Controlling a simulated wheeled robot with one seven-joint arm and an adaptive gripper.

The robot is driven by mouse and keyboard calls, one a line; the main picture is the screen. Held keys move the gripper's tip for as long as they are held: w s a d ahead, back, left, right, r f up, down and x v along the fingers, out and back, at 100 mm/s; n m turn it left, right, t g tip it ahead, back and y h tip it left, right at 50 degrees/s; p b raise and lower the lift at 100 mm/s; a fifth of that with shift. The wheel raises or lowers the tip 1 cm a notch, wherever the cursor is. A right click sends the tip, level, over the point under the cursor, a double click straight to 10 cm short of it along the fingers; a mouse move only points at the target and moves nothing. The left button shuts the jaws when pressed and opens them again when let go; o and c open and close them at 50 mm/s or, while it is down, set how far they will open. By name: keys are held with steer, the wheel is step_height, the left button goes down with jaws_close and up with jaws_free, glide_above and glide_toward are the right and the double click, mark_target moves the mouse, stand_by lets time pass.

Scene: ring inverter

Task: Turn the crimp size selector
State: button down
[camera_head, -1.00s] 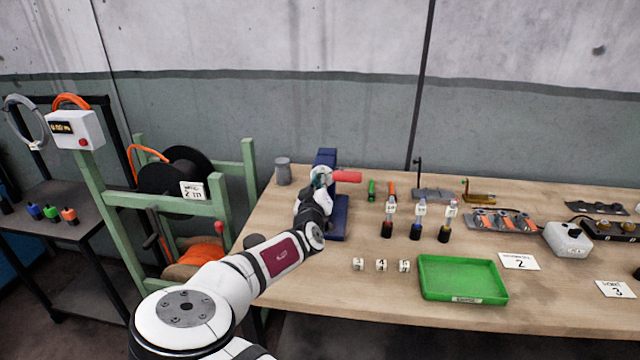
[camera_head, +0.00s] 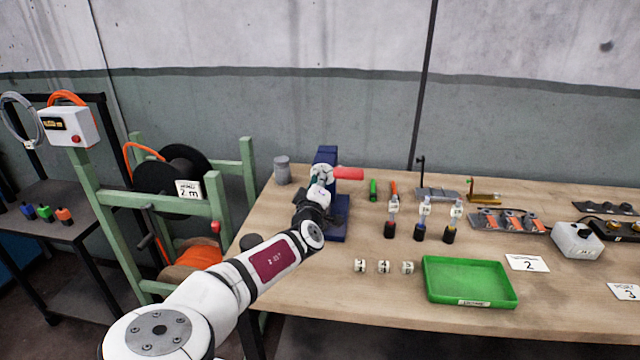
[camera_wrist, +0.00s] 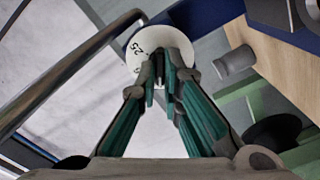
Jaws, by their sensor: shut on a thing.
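The crimp size selector is a round white dial (camera_wrist: 140,50) on the blue crimp press (camera_head: 338,225). The wrist view shows it at top centre, with "25" printed near its left rim and another mark lower down, partly covered. My gripper (camera_wrist: 170,80) has its teal-lined fingers closed together at the dial's middle, shut on the selector. The part between the fingertips is mostly hidden. In the head view my gripper (camera_head: 320,188) is at the front of the press, and the selector is a small pale disc there, largely covered by my wrist.
A red handle (camera_head: 349,173) sticks out right of the press. The green cable-reel frame (camera_head: 205,205) is close left. Number cubes, a green tray (camera_head: 470,281) and bottles lie to the right. The bench front before the press is clear.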

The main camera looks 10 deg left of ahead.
steer(key=shift+n, duration=0.4)
steer(key=c, duration=1.7)
jaws_free()
steer(key=shift+s+a, duration=0.1)
steer(key=s, duration=1.1)
steer(key=shift+s+a, duration=0.15)
steer(key=shift+s, duration=0.25)
